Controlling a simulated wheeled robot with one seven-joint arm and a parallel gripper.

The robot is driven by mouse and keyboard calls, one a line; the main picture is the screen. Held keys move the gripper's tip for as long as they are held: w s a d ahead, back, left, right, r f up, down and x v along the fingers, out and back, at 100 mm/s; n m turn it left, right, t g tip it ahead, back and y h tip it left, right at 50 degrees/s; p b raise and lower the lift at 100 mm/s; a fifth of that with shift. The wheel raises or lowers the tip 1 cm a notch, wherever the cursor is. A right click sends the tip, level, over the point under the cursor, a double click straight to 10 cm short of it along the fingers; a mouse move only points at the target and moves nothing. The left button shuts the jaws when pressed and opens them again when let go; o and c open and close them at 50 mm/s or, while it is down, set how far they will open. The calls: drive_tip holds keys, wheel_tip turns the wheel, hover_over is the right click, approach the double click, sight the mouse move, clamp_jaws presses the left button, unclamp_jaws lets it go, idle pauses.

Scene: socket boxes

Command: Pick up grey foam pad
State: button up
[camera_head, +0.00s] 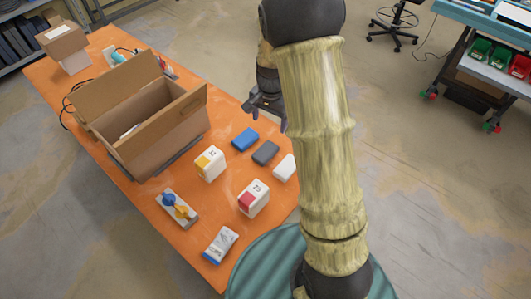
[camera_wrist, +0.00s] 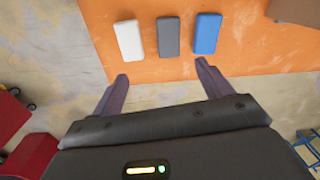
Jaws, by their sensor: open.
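The grey foam pad (camera_head: 265,152) lies flat on the orange table (camera_head: 120,185), between a blue pad (camera_head: 245,139) and a white pad (camera_head: 285,168). In the wrist view the grey pad (camera_wrist: 168,36) is in the middle of the row, with the white pad (camera_wrist: 129,41) to its left and the blue pad (camera_wrist: 206,34) to its right. My gripper (camera_wrist: 160,70) is open and empty, its fingers apart. The grey pad appears beyond the fingertips, roughly between them, and not touched. In the head view my gripper (camera_head: 266,112) shows behind my arm, near the table's right edge.
A large open cardboard box (camera_head: 150,125) stands left of the pads. Two white boxes, one with yellow (camera_head: 210,163) and one with red (camera_head: 254,198), stand nearer. A blue-and-white packet (camera_head: 221,244) and a small board with blue and yellow parts (camera_head: 177,208) lie on the table.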

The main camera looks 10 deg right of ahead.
drive_tip(key=w+f+m, duration=0.1)
drive_tip(key=w+f, duration=0.1)
drive_tip(key=w, duration=0.1)
drive_tip(key=shift+f+m, duration=0.25)
drive_tip(key=shift+m, duration=0.15)
drive_tip(key=shift+f, duration=0.1)
drive_tip(key=p, duration=0.4)
hover_over(266, 151)
wheel_tip(266, 151, down, 12)
drive_tip(key=shift+w+d+f, duration=0.1)
